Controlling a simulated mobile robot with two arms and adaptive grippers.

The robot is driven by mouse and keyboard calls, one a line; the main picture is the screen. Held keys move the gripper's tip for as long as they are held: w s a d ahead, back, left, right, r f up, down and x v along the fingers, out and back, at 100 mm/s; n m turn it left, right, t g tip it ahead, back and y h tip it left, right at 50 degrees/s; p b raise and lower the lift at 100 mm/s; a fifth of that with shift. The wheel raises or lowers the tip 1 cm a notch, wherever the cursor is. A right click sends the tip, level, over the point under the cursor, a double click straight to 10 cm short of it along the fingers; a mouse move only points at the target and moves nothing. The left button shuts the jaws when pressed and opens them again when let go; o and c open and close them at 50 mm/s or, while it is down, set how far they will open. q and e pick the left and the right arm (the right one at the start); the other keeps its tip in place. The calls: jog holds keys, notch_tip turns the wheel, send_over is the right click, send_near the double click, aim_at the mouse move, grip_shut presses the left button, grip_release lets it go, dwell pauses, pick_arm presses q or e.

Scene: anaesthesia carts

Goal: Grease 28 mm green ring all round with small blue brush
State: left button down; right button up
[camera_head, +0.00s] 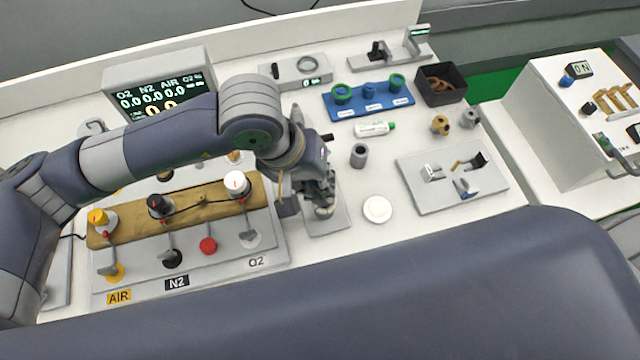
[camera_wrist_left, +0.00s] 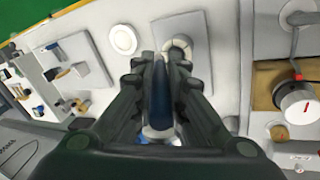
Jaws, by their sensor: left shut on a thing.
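My left gripper (camera_head: 325,200) is over a small grey plate (camera_head: 335,220) right of the O2 valve. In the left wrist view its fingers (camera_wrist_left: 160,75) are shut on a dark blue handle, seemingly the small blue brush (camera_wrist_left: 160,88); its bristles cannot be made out. A pale ring-shaped thing (camera_wrist_left: 180,47) lies on the plate just beyond the fingertips; its size and colour are unclear. Green rings (camera_head: 342,92) sit on the left and right posts of a blue rack (camera_head: 365,110); I cannot read which is 28 mm. My right gripper is not in view.
A white round dish (camera_head: 377,209) and a grey cylinder (camera_head: 359,156) stand right of the plate. A white tube (camera_head: 375,129) lies before the rack. A grey tray (camera_head: 410,182) with small parts is further right. The valve panel (camera_head: 215,272) is close on the left.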

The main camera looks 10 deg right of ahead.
pick_arm(q)
jog(key=shift+r+p, duration=0.35)
jog(key=shift+r, duration=2.3)
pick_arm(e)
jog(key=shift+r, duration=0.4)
pick_arm(q)
jog(key=shift+d, duration=0.1)
